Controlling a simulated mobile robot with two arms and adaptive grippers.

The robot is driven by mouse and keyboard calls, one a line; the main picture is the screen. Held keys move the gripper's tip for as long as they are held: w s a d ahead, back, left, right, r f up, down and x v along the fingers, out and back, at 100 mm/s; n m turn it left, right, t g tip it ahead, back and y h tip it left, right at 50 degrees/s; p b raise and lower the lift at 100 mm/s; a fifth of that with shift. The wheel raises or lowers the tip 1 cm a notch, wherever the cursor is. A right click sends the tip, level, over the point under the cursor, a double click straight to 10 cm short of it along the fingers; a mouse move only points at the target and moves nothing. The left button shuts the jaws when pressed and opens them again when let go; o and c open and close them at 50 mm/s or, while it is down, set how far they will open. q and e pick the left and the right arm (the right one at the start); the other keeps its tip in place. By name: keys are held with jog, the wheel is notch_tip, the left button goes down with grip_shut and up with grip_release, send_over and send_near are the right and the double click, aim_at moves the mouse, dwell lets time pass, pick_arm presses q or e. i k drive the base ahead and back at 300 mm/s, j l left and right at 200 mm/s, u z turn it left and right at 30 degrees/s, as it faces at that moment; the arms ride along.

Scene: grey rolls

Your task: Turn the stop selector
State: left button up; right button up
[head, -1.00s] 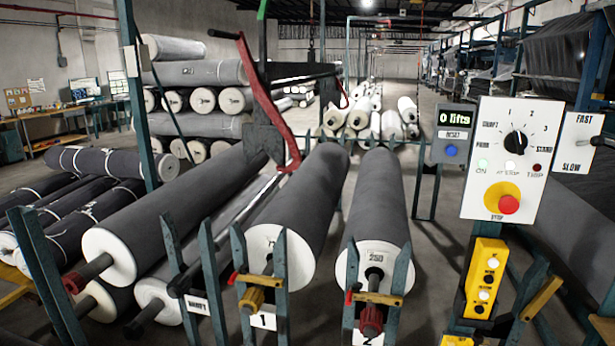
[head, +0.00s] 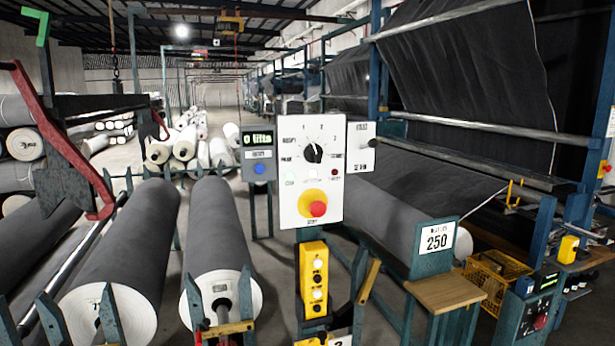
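A white control panel (head: 311,174) stands upright near the middle of the head view. A black rotary selector knob (head: 313,153) with a pale pointer sits in its upper half, with small marks around it. Below are small indicator lamps and a red button (head: 318,209) on a yellow round base (head: 312,203). The label under the button is too blurred to read here. I cannot tell which control is named the stop selector. Neither of my grippers is in view.
A grey counter box (head: 258,153) with a blue button adjoins the panel's left side, and a small switch plate (head: 361,148) its right. A yellow button box (head: 314,279) hangs below. Large grey rolls (head: 215,240) lie left; a wooden shelf (head: 445,291) juts out right.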

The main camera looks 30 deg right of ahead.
aim_at(313, 152)
jog(key=z, duration=0.7)
